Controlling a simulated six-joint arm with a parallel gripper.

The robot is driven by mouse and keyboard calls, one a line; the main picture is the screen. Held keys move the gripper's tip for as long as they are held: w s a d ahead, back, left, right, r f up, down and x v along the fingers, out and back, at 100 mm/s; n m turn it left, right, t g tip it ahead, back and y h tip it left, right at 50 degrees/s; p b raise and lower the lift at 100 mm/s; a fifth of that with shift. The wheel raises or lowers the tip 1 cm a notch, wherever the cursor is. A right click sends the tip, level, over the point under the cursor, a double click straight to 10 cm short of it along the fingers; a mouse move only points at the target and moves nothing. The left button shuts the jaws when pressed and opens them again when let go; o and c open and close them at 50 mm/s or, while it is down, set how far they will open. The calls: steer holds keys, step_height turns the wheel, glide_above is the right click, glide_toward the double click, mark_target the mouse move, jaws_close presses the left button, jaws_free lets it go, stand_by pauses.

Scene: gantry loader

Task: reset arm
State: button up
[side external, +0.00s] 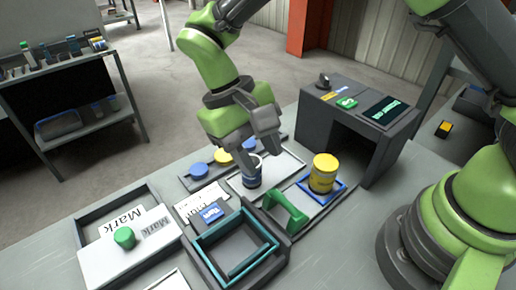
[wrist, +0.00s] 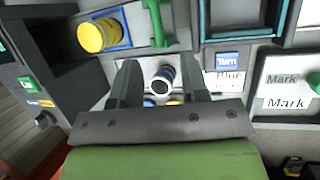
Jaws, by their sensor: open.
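My gripper (side external: 258,152) points down over the work table, with its jaws apart.
A green handle (side external: 287,210) and a teal-edged open tray (side external: 238,272) are in front. A sliding panel marked "Mark" with a green knob (side external: 124,238) lies left. A dark box with a display (side external: 384,110) stands right. Blue and yellow discs (side external: 198,169) lie behind the cylinder.

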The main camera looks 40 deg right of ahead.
steer(key=s+d+r+m+t+y, duration=0.1)
steer(key=s+d+r+t, duration=0.15)
steer(key=r, duration=0.25)
steer(key=s+d+r+m+t+y, duration=0.1)
steer(key=s+d+r+t+y, duration=0.1)
steer(key=d+r, duration=0.3)
steer(key=s+d+r+t+y, duration=0.1)
steer(key=s+d+r+t, duration=0.15)
steer(key=r, duration=0.35)
steer(key=s+d+r+m+t, duration=0.1)
steer(key=s+d+t, duration=0.2)
steer(key=s+t, duration=0.1)
steer(key=shift+s+d+m+t, duration=0.15)
steer(key=shift+s+m+t, duration=0.2)
steer(key=shift+s, duration=0.25)
